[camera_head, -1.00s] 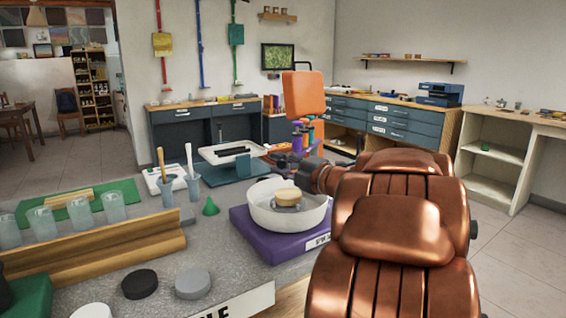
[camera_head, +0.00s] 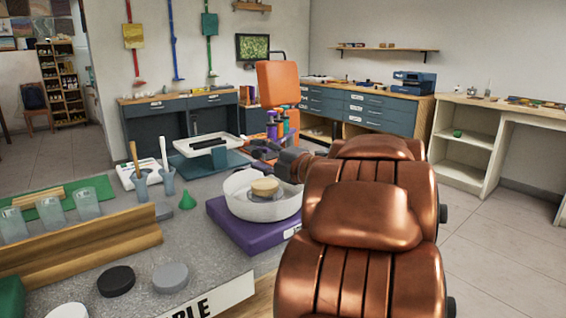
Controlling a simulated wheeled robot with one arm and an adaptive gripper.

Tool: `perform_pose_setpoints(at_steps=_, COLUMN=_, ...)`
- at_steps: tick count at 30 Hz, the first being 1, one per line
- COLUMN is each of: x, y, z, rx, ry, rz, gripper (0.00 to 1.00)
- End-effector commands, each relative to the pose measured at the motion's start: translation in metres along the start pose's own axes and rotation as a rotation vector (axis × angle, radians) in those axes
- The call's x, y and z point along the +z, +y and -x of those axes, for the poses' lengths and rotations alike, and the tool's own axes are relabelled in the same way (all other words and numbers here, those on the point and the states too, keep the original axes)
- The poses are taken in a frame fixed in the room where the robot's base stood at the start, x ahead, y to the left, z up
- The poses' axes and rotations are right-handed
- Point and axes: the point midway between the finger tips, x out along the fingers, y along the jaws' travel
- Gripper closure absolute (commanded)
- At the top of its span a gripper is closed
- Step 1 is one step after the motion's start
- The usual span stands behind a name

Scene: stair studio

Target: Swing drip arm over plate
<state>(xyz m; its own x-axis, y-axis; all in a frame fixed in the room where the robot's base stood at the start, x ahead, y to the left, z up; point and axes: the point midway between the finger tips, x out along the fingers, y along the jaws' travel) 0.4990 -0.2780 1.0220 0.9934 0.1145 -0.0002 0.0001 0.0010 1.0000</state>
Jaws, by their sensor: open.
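The bowl sits on a purple base (camera_head: 240,232) on the grey bench. A pale tan round piece (camera_head: 265,186) rests on a grey disc inside the bowl; it may be the plate. I cannot clearly make out the drip arm. The right side of the base is hidden by my arm. I cannot tell whether my gripper touches anything.
A white tray on a teal stand (camera_head: 205,143) is just behind the bowl.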

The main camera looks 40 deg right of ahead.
Motion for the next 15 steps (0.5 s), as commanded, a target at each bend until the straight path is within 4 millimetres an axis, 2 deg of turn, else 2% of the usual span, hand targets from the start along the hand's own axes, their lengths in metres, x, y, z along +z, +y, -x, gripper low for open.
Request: perform_pose_setpoints(at_steps=15, x=0.001, y=-0.001, z=0.060, rx=-0.002, ry=-0.005, rz=-0.002, gripper=0.50)
